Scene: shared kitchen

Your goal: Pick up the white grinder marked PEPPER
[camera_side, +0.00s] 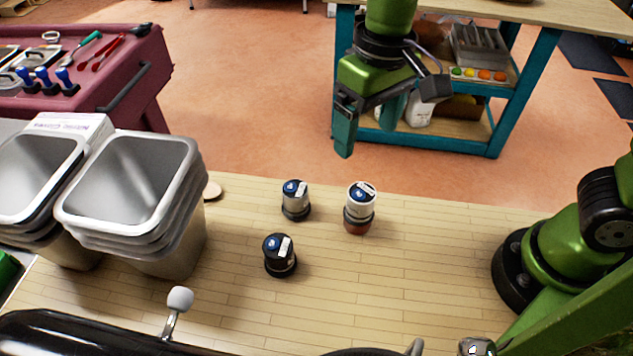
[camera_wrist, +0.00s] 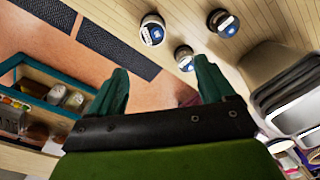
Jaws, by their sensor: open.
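The lettering is too small to read. It is the left one of three grinders in the wrist view (camera_wrist: 152,31). My gripper (camera_side: 367,137) is open and empty, high above and behind the white grinder in the side view. In the wrist view its two teal fingers (camera_wrist: 163,78) are spread apart, with the grinders beyond them.
A silver-grey grinder (camera_side: 296,200) stands left of the white one, and a black grinder (camera_side: 279,256) stands nearer the front. Stacked metal bins (camera_side: 178,225) fill the counter's left side. Bare counter (camera_side: 430,260) lies right of the grinders. A teal-framed table (camera_side: 520,95) stands behind.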

